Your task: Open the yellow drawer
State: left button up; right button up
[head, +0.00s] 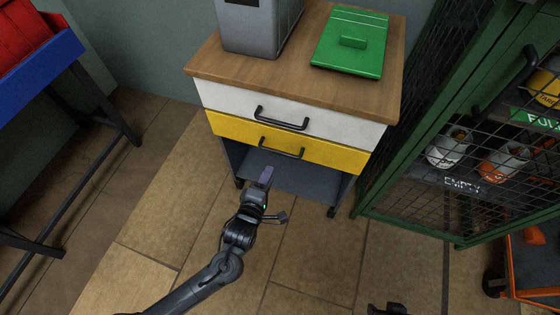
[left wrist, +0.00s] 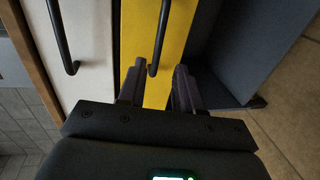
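The yellow drawer (head: 240,130) is the lower drawer of a wood-topped cabinet and looks shut, its front about flush with the white drawer above. Its dark bar handle (head: 282,150) is at the middle of its front. My left gripper (head: 266,176) is in front of and slightly below this handle. In the left wrist view, its two fingers (left wrist: 157,84) are open and apart, with the end of the yellow drawer's handle (left wrist: 160,40) between and just beyond them. I see no clear contact. A dark part at the bottom edge (head: 388,310) may be my right gripper, mostly cut off.
The white drawer (head: 225,100) with its own handle (head: 282,118) is above. A grey box (head: 258,25) and a green lid (head: 350,42) are on the wooden top (head: 300,85). A green mesh cage (head: 400,130) stands close at right. The floor in front is clear.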

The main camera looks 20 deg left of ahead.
aim_at(280, 152)
pick_arm(q)
jog(key=shift+b+x, duration=2.55)
jog(key=shift+x, duration=3.25)
grip_shut()
